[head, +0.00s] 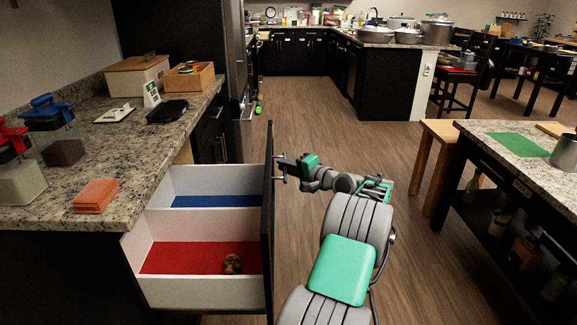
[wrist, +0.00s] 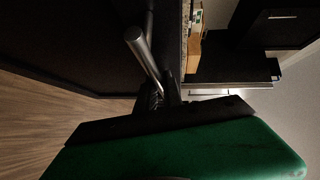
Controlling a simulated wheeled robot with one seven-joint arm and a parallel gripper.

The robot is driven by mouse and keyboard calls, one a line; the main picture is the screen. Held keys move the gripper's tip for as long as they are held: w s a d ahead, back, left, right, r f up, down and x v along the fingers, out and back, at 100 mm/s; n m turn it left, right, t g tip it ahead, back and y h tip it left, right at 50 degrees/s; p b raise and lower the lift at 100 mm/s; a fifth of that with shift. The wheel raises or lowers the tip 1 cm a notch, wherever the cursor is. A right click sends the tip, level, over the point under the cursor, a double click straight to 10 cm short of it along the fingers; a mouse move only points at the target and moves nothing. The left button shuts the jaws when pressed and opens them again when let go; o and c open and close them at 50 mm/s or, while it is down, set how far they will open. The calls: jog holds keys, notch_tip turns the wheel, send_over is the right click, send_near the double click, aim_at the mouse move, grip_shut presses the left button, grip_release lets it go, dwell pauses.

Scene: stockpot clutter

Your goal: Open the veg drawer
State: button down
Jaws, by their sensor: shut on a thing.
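The drawer (head: 137,247) stands pulled out from under the left counter in the head view. It has white walls, a dark front panel, and two compartments, one with a blue floor (head: 215,201) and one with a red floor (head: 180,257). A small brown lumpy item (head: 232,264) lies on the red floor near the front panel. My gripper (head: 281,170) is at the outer side of the drawer front, shut on the drawer handle. In the wrist view the metal bar handle (wrist: 141,50) runs down to the gripper's jaws. The fingertips are mostly hidden.
A wooden stool (head: 437,135) and a side table (head: 510,165) stand to the right. The wooden floor between is clear.

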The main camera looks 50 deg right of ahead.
jog(key=shift+r, duration=0.1)
jog(key=c, duration=1.5)
grip_release()
jog(key=s, duration=0.5)
jog(key=s+r, duration=0.1)
jog(key=s, duration=0.1)
jog(key=shift+s+a+p, duration=0.25)
jog(key=shift+s+p, duration=0.1)
